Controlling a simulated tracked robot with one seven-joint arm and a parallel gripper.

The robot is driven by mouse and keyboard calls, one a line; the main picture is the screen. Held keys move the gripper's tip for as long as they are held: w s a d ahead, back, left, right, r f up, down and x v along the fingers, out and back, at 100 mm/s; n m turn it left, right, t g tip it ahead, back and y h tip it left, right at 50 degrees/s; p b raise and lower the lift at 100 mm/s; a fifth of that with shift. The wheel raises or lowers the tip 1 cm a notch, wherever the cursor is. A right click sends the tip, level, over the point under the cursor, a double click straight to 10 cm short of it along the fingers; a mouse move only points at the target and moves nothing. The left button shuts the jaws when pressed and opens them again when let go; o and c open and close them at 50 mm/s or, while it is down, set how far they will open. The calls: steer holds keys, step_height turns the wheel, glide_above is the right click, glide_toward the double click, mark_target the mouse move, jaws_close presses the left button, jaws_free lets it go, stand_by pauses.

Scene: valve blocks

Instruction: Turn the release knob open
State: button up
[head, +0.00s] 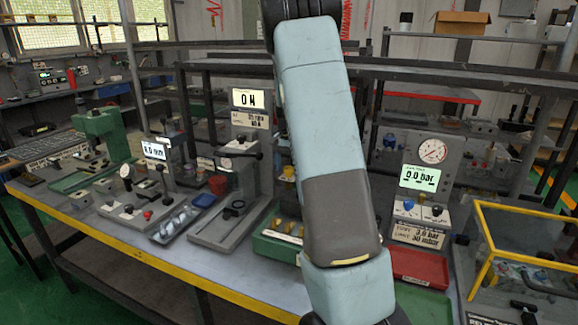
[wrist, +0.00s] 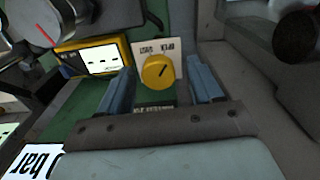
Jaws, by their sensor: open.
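The plate carries lettering that seems to read OPEN on one side; the rest is hard to read. My gripper (wrist: 159,66) is open, with one blue finger to the left of the knob and one to the right. Gaps show between the knob and both fingers, and whether the fingertips are level with it in depth I cannot tell. In the head view my arm covers the middle, and the gripper and this knob cannot be made out.
A yellow-framed device with a lit screen (wrist: 98,60) lies left of the knob in the wrist view. In the head view, a pressure station with a gauge (head: 432,151) and a blue knob (head: 409,205) stands right of my arm. A yellow-framed clear box (head: 520,250) is at far right.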

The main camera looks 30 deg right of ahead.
steer(key=shift+r, duration=0.1)
step_height(320, 180, up, 14)
steer(key=shift+f, duration=0.25)
stand_by(0.6)
